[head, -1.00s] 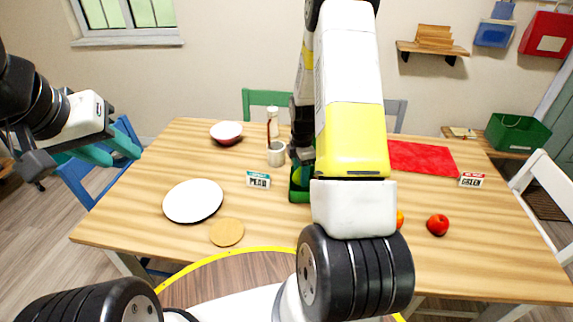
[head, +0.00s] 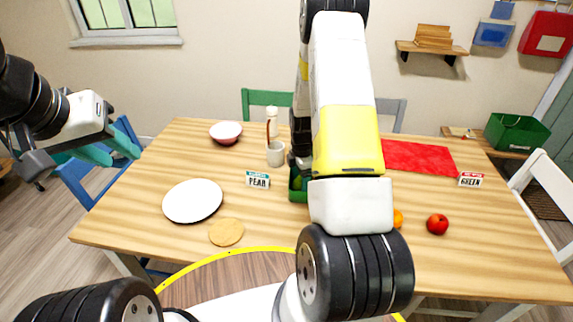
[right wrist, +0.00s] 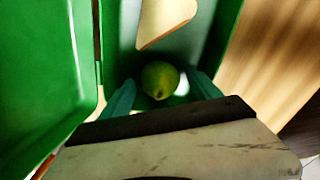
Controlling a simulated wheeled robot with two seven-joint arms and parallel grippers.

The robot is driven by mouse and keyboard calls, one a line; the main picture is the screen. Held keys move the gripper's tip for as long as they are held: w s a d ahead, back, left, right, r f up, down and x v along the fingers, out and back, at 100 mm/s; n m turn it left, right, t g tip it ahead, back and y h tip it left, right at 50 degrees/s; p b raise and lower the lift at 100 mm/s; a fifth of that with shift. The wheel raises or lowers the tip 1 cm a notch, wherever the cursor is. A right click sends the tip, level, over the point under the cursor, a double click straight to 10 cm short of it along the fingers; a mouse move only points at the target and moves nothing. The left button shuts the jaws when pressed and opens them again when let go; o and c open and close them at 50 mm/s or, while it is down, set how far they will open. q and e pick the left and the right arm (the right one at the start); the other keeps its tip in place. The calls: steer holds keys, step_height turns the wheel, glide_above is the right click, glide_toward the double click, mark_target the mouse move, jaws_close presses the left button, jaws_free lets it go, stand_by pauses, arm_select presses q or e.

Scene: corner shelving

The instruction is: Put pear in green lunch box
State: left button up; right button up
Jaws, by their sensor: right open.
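The green lunch box (head: 298,190) stands open on the table, mostly hidden behind my right arm in the head view. In the right wrist view its green walls (right wrist: 40,60) surround the pear (right wrist: 160,78). The yellow-green pear lies in the box, between the two teal fingers of my right gripper (right wrist: 161,88). The fingers are apart, one on each side of the pear; I cannot tell whether they touch it. A tan, flat-sided piece (right wrist: 165,18) is also in the box. My left gripper (head: 112,150) hangs in the air left of the table; its opening is unclear.
A white plate (head: 192,201), a round tan coaster (head: 226,232), a PEAR sign (head: 258,180), a pink bowl (head: 226,132) and a mug (head: 275,154) stand left of the box. A red apple (head: 437,224), an orange (head: 398,218) and a red mat (head: 420,157) lie to the right.

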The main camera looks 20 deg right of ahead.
steer(key=shift+r, duration=0.15)
step_height(320, 180, up, 12)
steer(key=s+a+r+m+t, duration=0.1)
steer(key=s+a+r+m, duration=0.1)
steer(key=r, duration=0.4)
steer(key=s+a+r+m+t, duration=0.1)
steer(key=a+r+m, duration=0.1)
steer(key=r, duration=0.3)
steer(key=s+a+r+m+t, duration=0.1)
steer(key=s+a+r+m, duration=0.1)
steer(key=s+r+m, duration=0.2)
steer(key=s+a+r+m+t+y, duration=0.1)
steer(key=s+a+r+m, duration=0.2)
steer(key=s, duration=0.6)
steer(key=s+a+r+m+t+y, duration=0.1)
steer(key=s+a+r+m+t, duration=0.1)
steer(key=s+r+m, duration=0.4)
steer(key=shift+s+a+r+m, duration=0.25)
steer(key=shift+a+r+m, duration=0.05)
steer(key=shift+a+r, duration=0.45)
